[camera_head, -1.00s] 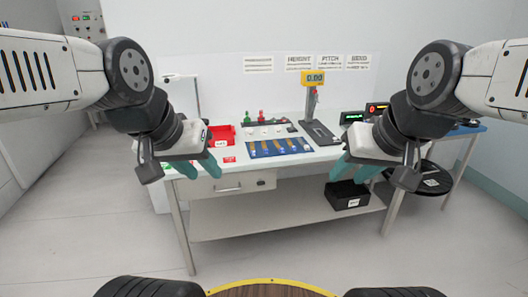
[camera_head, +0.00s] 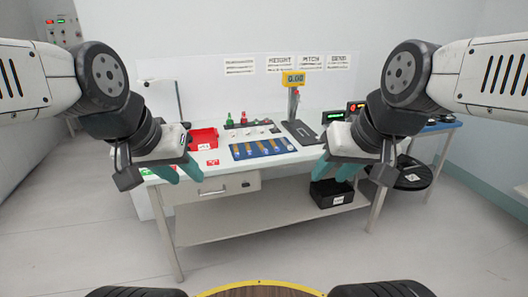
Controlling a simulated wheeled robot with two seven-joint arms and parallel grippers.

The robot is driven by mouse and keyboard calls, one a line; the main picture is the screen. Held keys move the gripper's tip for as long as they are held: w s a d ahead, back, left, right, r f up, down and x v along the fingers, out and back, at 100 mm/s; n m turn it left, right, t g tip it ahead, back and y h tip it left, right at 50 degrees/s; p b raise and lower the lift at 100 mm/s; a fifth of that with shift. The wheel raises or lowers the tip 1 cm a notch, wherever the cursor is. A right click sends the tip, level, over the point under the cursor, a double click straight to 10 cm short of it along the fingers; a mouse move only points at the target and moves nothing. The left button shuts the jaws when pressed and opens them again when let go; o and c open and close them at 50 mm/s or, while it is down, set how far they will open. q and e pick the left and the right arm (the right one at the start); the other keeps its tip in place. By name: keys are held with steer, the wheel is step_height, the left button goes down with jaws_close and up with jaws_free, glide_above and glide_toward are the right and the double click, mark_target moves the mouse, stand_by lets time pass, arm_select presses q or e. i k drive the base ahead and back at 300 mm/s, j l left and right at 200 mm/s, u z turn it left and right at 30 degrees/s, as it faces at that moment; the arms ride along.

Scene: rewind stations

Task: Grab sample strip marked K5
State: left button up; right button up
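Several narrow tan strips lie side by side on a blue tray (camera_head: 233,154) on the white workbench (camera_head: 300,158). The marks on the strips are too small to read, so I cannot tell which is K5. My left gripper (camera_head: 180,174) is open and empty, with its teal fingers by the bench's front edge, left of the tray. My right gripper (camera_head: 334,171) is open and empty, with its teal fingers in front of the bench, right of the tray.
A red bin (camera_head: 203,138) stands left of the tray. A black bin (camera_head: 337,195) sits on the lower shelf (camera_head: 240,222). A round black disc (camera_head: 410,178) is at the right. The floor in front is clear.

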mark_target(265, 151)
steer(key=i+l, duration=0.1)
steer(key=i, duration=0.75)
steer(key=i+u, duration=0.45)
steer(key=i+l, duration=0.05)
steer(key=i, duration=0.05)
